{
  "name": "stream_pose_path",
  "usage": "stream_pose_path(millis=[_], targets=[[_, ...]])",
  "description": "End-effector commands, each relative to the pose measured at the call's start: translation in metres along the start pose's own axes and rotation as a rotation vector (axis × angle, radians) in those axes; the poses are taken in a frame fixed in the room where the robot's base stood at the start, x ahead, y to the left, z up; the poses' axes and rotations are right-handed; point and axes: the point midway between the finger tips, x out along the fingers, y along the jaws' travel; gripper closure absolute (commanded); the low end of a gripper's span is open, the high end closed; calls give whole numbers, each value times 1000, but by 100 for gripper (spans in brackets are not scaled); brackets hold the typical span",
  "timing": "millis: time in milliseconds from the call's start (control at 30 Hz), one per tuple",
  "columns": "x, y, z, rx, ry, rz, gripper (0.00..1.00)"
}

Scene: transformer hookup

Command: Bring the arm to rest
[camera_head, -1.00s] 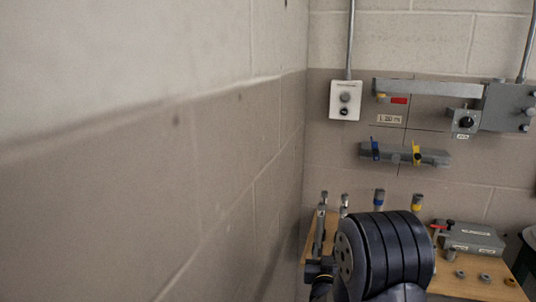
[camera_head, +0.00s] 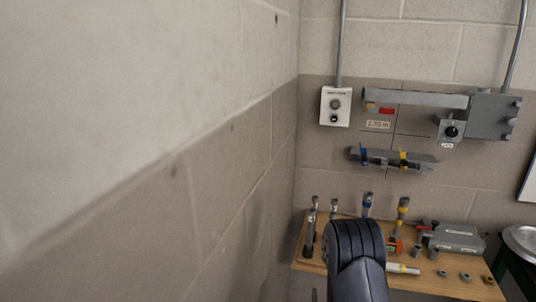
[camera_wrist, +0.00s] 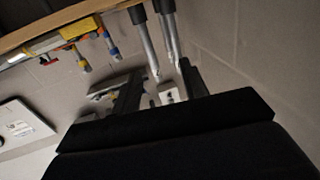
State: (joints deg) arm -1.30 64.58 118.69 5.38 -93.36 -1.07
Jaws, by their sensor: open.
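My gripper (camera_wrist: 160,90) shows in the wrist view as two dark fingers spread apart, with nothing between them. The wrist view is tilted, with the table edge at the upper left. In the head view my dark arm stands in front of the wooden table (camera_head: 435,288), and the gripper itself cannot be made out there.
On the table stand several upright tools, with blue (camera_head: 367,203) and yellow (camera_head: 402,210) bands, a grey box (camera_head: 452,237) and small grey rings. The wall holds a white switch box (camera_head: 335,106), a grey bar unit (camera_head: 415,99) and a rack (camera_head: 392,159). A bare wall (camera_head: 150,170) runs close on the left.

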Motion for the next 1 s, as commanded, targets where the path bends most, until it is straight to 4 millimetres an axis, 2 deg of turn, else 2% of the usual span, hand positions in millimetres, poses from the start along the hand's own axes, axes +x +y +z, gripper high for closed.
stream_pose_path(millis=[200,633,767,1000], targets=[[-10,-1,1,3,-1,-12,58],[-10,0,0,5,3,-12,58],[-6,3,-9,10,14,-6,58],[6,16,-38,29,49,16,58]])
